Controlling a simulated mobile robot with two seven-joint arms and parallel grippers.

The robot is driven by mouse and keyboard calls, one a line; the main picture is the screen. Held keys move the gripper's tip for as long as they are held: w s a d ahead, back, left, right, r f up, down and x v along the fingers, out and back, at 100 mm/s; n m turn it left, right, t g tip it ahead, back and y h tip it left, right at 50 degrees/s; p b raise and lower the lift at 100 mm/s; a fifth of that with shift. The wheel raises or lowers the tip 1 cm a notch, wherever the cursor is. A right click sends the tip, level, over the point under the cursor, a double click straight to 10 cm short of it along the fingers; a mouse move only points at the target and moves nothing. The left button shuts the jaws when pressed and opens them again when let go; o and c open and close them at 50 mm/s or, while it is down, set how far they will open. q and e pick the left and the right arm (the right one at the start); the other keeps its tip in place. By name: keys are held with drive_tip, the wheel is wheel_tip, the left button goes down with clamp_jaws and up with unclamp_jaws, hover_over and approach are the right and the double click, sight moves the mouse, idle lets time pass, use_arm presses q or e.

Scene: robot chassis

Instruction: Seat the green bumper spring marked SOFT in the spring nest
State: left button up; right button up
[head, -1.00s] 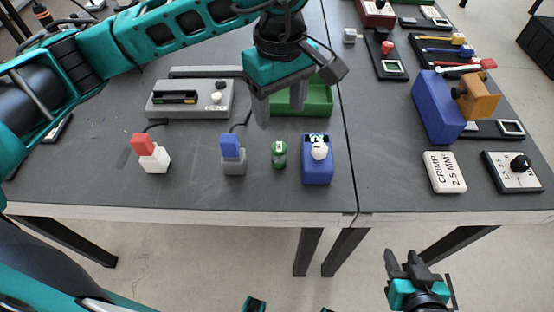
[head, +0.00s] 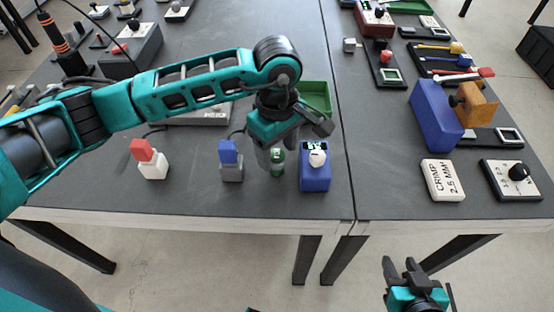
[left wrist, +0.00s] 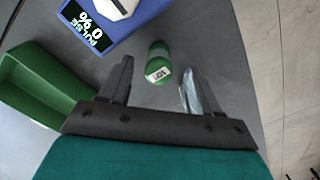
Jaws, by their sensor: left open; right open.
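The green bumper spring (head: 278,168) stands on the dark table, just left of a blue box, partly hidden by my left gripper in the head view. In the left wrist view the spring (left wrist: 158,52) shows a white label that seems to read SOFT. My left gripper (head: 270,160) is open and low over the table beside the spring. In the left wrist view its fingertips (left wrist: 157,70) lie on either side of the spring, with gaps. My right gripper (head: 403,268) is open and empty in front of the table. I cannot make out the spring nest.
The blue box (head: 315,178) with a white knob and a PULSE 0% display is close right of the spring. A grey block with a blue top (head: 231,172) is to the left. A green tray (head: 318,97) lies behind. The table's front edge is near.

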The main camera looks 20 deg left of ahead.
use_arm(q)
drive_tip(key=shift+f, duration=1.25)
clamp_jaws()
